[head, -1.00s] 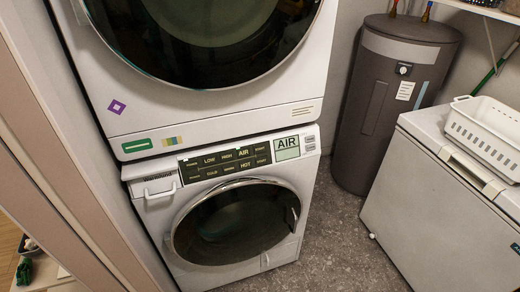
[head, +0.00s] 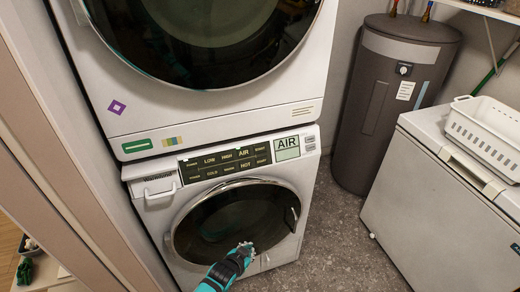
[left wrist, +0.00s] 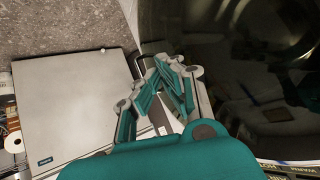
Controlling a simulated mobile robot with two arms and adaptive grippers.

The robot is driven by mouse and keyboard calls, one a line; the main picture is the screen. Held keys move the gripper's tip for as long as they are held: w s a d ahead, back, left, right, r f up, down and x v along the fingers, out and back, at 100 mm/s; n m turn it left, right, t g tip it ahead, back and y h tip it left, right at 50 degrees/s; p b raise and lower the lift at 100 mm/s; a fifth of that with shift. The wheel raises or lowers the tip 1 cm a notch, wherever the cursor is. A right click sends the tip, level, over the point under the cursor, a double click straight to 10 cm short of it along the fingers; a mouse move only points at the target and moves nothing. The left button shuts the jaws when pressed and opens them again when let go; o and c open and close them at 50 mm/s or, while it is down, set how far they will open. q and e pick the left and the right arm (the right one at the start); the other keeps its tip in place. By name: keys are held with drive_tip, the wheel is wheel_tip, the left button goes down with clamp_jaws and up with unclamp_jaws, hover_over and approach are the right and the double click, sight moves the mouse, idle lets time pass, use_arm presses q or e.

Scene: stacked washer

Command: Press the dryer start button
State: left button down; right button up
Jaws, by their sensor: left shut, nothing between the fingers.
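The control panel (head: 225,161) lies between the stacked machines. It has two rows of dark labelled buttons; the upper row includes LOW, HIGH and AIR, and the lower includes HOT. The small labels at the right end, where a start button (head: 261,149) seems to be, are hard to read. A display (head: 287,148) beside them reads AIR. My left gripper (head: 245,247) is shut and empty, in front of the lower door (head: 232,215) and below the panel. In the left wrist view its fingers (left wrist: 163,64) are together, with part of the panel at the lower right (left wrist: 285,170).
The upper machine (head: 210,115) stands above the panel. A grey water heater (head: 395,100) and a white chest (head: 430,200) with a white basket (head: 488,125) stand to the right. Floor (head: 330,235) shows free between them. A wall edge runs along the left.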

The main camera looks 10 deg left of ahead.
sight(262, 150)
use_arm(q)
drive_tip(key=w+d+r+t, duration=0.1)
drive_tip(key=w+r, duration=0.3)
drive_tip(key=r, duration=0.6)
drive_tip(key=w+d+r+m+t+h, duration=0.1)
drive_tip(key=w+r, duration=0.4)
drive_tip(key=r, duration=0.5)
drive_tip(key=w+d+r+m+t, duration=0.1)
drive_tip(key=w+r+t, duration=0.3)
drive_tip(key=r, duration=0.7)
drive_tip(key=shift+w+d+h, duration=0.3)
drive_tip(key=shift+w+d, duration=0.35)
drive_tip(key=shift+d, duration=0.05)
drive_tip(key=shift+r, duration=0.1)
drive_tip(key=w+a+f+b, duration=0.3)
drive_tip(key=w+a+b, duration=0.1)
drive_tip(key=w+b, duration=0.2)
drive_tip(key=shift+w+a+f+b, duration=0.3)
drive_tip(key=shift+w+b, duration=0.05)
drive_tip(key=shift+w, duration=0.05)
drive_tip(key=shift+w+a+f, duration=0.15)
drive_tip(key=shift+w+a, duration=0.1)
drive_tip(key=shift+w, duration=0.05)
